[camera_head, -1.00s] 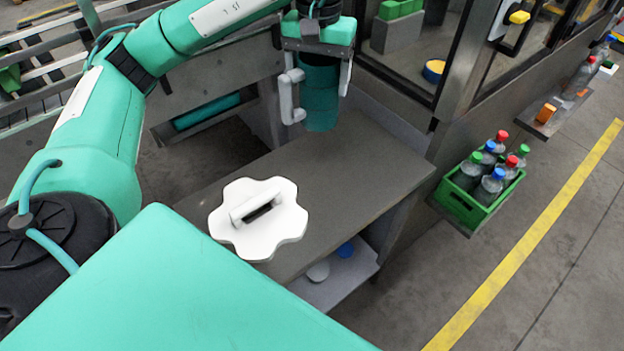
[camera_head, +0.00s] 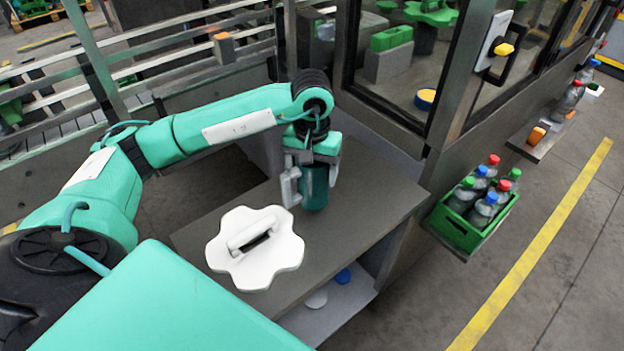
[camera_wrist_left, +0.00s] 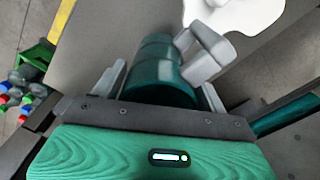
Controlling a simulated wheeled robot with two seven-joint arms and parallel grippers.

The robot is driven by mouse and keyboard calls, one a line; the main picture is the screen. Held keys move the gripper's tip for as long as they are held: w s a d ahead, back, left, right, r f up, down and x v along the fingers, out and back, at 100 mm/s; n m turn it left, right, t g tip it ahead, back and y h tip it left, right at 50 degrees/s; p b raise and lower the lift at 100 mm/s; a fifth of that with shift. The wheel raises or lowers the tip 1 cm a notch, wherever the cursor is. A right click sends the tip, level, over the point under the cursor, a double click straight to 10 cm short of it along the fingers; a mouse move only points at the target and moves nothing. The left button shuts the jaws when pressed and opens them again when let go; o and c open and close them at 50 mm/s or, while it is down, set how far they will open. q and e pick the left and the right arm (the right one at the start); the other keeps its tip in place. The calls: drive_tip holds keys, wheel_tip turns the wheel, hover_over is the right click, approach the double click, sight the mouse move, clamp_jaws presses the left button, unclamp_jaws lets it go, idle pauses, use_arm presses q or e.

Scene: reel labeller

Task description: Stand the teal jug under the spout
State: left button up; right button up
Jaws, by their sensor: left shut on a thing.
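The teal jug (camera_head: 315,187) is upright, over the back part of the grey counter (camera_head: 350,215). I cannot tell whether its base touches the counter. Its pale grey handle (camera_head: 289,187) points to the left. My left gripper (camera_head: 312,165) is above the jug and shut on its upper part. In the left wrist view the jug (camera_wrist_left: 155,75) is between the two fingers, with its handle (camera_wrist_left: 205,52) beside it. I cannot make out the spout in these frames. My right gripper is out of view.
A white lobed piece with a raised grip (camera_head: 255,248) lies on the counter in front of the jug. A green crate of bottles (camera_head: 455,229) is at the right. A glazed cabinet (camera_head: 440,85) stands behind. The counter's right part is clear.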

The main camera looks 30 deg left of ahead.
use_arm(q)
drive_tip(key=shift+f, duration=2.1)
drive_tip(key=o, duration=1.1)
drive_tip(key=shift+c, duration=0.2)
drive_tip(key=shift+r, duration=0.1)
